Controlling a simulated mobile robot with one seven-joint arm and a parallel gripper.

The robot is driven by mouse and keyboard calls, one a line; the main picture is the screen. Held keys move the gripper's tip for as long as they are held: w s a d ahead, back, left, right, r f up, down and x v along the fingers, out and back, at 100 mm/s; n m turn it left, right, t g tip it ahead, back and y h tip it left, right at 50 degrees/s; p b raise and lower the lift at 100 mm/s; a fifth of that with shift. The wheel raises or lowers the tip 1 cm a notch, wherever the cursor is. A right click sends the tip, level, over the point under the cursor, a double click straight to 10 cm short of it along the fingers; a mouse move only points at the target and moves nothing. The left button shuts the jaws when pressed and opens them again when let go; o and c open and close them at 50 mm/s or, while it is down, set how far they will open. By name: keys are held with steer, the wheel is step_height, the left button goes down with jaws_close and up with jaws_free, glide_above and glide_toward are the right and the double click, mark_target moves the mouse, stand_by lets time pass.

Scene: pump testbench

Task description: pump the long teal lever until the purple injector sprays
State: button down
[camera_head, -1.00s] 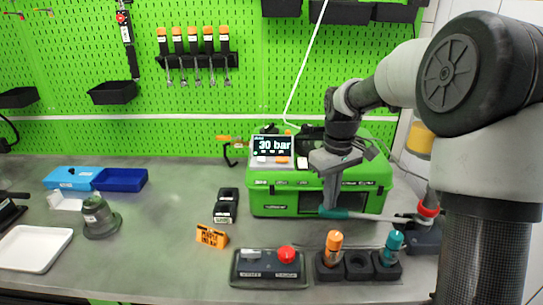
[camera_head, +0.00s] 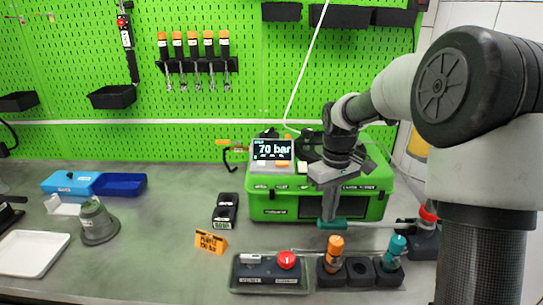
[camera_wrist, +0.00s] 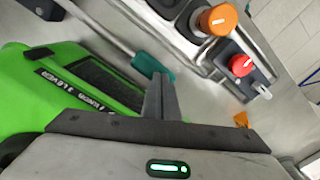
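The long lever has a teal handle (camera_head: 332,225) on a grey rod, which runs right to a pump base with a red collar (camera_head: 429,212). My gripper (camera_head: 328,219) points down with its fingertips at the handle, at or just above it. In the wrist view my fingers (camera_wrist: 165,84) look shut together, and the teal handle (camera_wrist: 152,66) shows just beyond their tips. Whether they touch is hard to tell. The display (camera_head: 273,149) on the green tester (camera_head: 290,206) reads 70 bar. I cannot make out a purple injector or any spray.
An orange sign (camera_head: 211,242) seems to name purple and a bar value.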

steer(key=shift+d+r+p, duration=0.2)
steer(key=shift+r+p, duration=0.7)
steer(key=shift+r, duration=0.4)
steer(key=shift+d+r+p, duration=0.15)
steer(key=shift+r+p, duration=0.75)
steer(key=shift+r, duration=0.4)
step_height(320, 180, up, 2)
steer(key=shift+p, duration=0.85)
steer(key=shift+f, duration=0.1)
steer(key=shift+a+f+b, duration=0.15)
steer(key=shift+f+b, duration=0.7)
steer(key=shift+f, duration=0.5)
steer(key=shift+a+f+b, duration=0.2)
steer(key=shift+f+b, duration=0.6)
steer(key=shift+f, duration=0.6)
steer(key=shift+a+f+b, duration=0.15)
steer(key=shift+f+b, duration=0.7)
steer(key=shift+f, duration=0.5)
step_height(320, 180, up, 8)
steer(key=d+p, duration=0.1)
steer(key=p, duration=0.5)
steer(key=shift+r+p, duration=0.25)
steer(key=shift+p, duration=0.1)
